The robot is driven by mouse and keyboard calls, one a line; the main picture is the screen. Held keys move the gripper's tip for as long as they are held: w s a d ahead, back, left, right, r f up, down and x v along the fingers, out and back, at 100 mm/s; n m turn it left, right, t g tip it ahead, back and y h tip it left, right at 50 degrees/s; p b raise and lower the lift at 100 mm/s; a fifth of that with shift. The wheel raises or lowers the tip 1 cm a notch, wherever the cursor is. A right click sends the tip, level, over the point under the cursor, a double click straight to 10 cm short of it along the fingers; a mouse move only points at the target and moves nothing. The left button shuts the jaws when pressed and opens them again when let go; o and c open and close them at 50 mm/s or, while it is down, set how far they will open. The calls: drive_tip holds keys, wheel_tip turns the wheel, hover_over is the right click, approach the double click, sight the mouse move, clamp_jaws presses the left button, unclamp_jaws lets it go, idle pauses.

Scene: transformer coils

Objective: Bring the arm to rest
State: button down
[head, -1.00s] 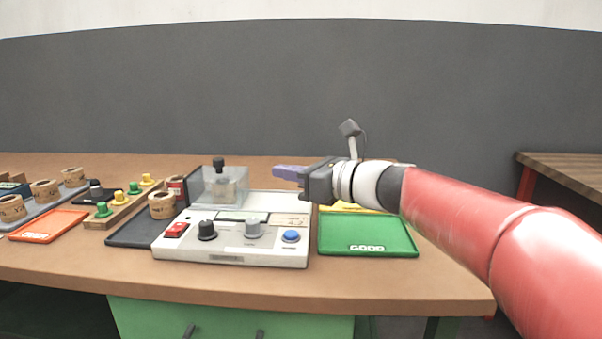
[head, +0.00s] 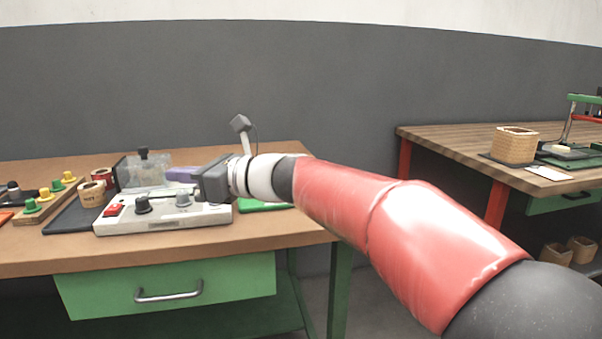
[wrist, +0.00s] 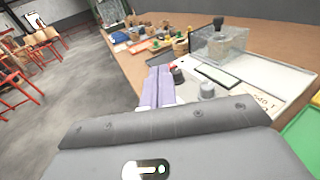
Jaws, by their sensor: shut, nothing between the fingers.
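My red arm reaches in from the lower right of the head view. My gripper (head: 182,174) is held above the test device on the bench, with its purple fingers pointing left. The fingers also show in the wrist view (wrist: 158,88), closed together with nothing between them. The white test device (head: 165,218) has knobs on its front and a clear box (head: 143,172) at its back left.
Left of the device are a black tray (head: 70,218), cardboard coils (head: 91,194) and a wooden holder (head: 50,203) with green and yellow pieces. A second bench (head: 450,150) at right carries a basket (head: 514,145). Floor shows between the benches.

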drive_tip(key=s+d+f+n+h, duration=0.5)
drive_tip(key=s+d+f+n, duration=0.2)
drive_tip(key=d, duration=0.5)
drive_tip(key=s+d+f+n+t+h, duration=0.1)
drive_tip(key=s+d+f+n+h, duration=0.5)
drive_tip(key=d, duration=0.6)
drive_tip(key=s+d+f+n+h, duration=0.5)
drive_tip(key=s+d+f+n, duration=0.2)
drive_tip(key=s+d+f, duration=0.3)
drive_tip(key=shift+d+f+n+h, duration=0.4)
drive_tip(key=shift+d+f, duration=0.05)
drive_tip(key=shift+d, duration=0.55)
drive_tip(key=shift+a, duration=0.15)
